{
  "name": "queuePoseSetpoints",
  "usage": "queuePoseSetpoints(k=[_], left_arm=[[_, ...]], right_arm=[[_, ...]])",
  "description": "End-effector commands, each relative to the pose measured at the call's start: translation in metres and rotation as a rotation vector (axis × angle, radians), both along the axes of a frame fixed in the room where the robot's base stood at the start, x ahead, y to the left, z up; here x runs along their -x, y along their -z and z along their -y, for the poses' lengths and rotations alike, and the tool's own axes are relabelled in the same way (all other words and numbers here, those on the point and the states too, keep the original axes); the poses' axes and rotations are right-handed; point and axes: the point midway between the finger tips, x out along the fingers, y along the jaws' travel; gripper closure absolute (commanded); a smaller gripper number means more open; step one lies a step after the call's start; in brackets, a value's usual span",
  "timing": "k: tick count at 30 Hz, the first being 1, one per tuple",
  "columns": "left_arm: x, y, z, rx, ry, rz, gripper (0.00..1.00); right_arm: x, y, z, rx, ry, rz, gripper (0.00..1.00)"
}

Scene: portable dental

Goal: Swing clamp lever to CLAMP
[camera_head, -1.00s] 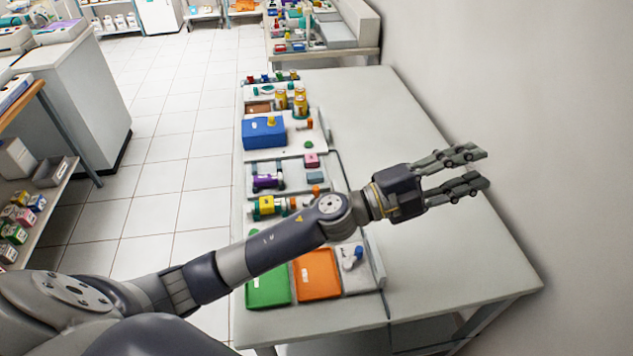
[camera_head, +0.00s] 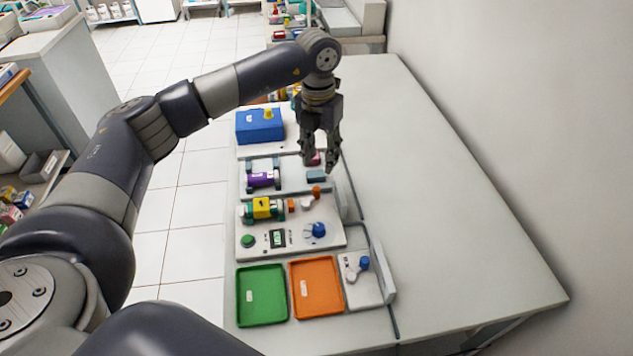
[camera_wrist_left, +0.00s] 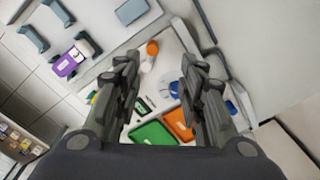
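My left gripper (camera_head: 319,158) points down, open and empty, above the back of the middle panel; in the left wrist view its fingers (camera_wrist_left: 158,72) stand apart. An orange-tipped lever (camera_head: 316,191) with a white part beside it stands on the middle panel (camera_head: 330,237), just in front of and below the fingertips. The orange tip (camera_wrist_left: 152,48) shows between the fingers in the left wrist view, not touched. A yellow and teal cylinder (camera_head: 262,208) lies to its left. No CLAMP label is readable. My right gripper is not in view.
The middle panel also has a blue knob (camera_head: 316,230), a green button (camera_head: 248,241) and a small display (camera_head: 278,238). Green (camera_head: 262,295) and orange (camera_head: 316,288) trays and a blue-tipped lever (camera_head: 364,263) are in front. The table's right side (camera_head: 450,220) is clear.

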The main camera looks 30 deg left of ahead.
Motion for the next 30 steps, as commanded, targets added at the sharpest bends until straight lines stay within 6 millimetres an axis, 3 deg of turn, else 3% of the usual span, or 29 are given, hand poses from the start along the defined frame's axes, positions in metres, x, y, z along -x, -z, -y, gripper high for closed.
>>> queuePoseSetpoints(k=[5, 21, 30], left_arm=[[0.001, 0.005, -0.012, -0.037, -0.017, -0.011, 0.63], [0.002, 0.094, -0.01, -0.032, -0.015, -0.011, 0.63], [0.001, 0.105, -0.01, -0.032, -0.013, -0.007, 0.63]], right_arm=[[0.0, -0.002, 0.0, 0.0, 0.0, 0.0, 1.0], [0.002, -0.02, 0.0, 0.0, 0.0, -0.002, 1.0], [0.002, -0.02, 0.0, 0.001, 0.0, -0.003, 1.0]])
